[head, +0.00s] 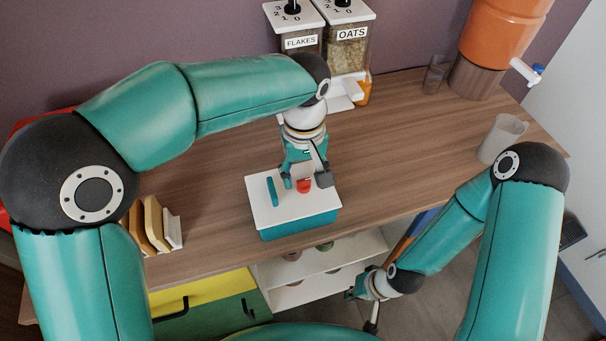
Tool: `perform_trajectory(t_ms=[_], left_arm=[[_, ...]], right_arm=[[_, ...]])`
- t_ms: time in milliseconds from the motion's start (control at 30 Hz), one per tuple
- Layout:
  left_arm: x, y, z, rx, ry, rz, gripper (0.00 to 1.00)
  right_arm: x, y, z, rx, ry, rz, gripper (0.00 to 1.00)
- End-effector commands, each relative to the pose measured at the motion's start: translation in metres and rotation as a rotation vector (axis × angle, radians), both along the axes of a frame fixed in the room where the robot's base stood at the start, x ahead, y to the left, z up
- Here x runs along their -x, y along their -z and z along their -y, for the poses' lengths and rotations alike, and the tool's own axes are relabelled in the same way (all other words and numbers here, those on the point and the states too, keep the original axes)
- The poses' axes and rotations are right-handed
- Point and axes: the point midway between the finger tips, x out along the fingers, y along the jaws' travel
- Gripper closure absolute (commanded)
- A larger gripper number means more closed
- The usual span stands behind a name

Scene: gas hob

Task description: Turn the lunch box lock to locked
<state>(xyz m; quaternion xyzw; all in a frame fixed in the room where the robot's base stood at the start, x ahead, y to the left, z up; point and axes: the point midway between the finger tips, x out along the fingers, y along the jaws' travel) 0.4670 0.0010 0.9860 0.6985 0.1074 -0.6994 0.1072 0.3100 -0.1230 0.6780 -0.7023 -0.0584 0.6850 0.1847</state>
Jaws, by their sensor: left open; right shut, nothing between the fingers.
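The lunch box (300,222) has a teal body and a white lid. It stands near the front edge of the wooden counter. A teal bar (272,191) lies on the left of the lid, and a red lock knob (304,186) sits near the middle. My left gripper (305,182) points down over the lid, open, with its fingers close around or just beside the red knob. I cannot tell whether they touch it, nor which way the lock is turned. My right gripper (371,326) is low in front of the counter, shut and empty, away from the box.
Two dispensers, flakes (300,42) and oats (347,48), stand at the back. An orange water dispenser (502,32) and a clear cup (502,137) are at the right. Bread slices (154,224) stand at the left. The counter right of the box is clear.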

Motion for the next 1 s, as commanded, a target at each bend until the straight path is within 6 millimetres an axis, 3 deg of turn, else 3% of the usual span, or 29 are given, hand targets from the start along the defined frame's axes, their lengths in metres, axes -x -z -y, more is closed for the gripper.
perform_trajectory(t_ms=[167, 433, 767, 1000], left_arm=[[0.0003, 0.0107, -0.0001, 0.000, 0.001, -0.001, 0.44], [0.0002, 0.0117, -0.0002, 0.000, 0.000, 0.000, 0.44], [0.0002, 0.0113, -0.0002, 0.000, 0.000, 0.000, 0.97], [0.0001, 0.0112, 0.0001, 0.000, 0.010, 0.000, 1.00]], right_arm=[[-0.0001, -0.0003, 0.0000, 0.000, 0.000, 0.000, 1.00], [0.0000, -0.0003, 0.0000, 0.000, 0.000, 0.000, 1.00], [0.0000, -0.0003, 0.0000, 0.000, 0.000, 0.000, 1.00], [0.0000, -0.0006, 0.0000, 0.000, 0.000, 0.000, 1.00]])
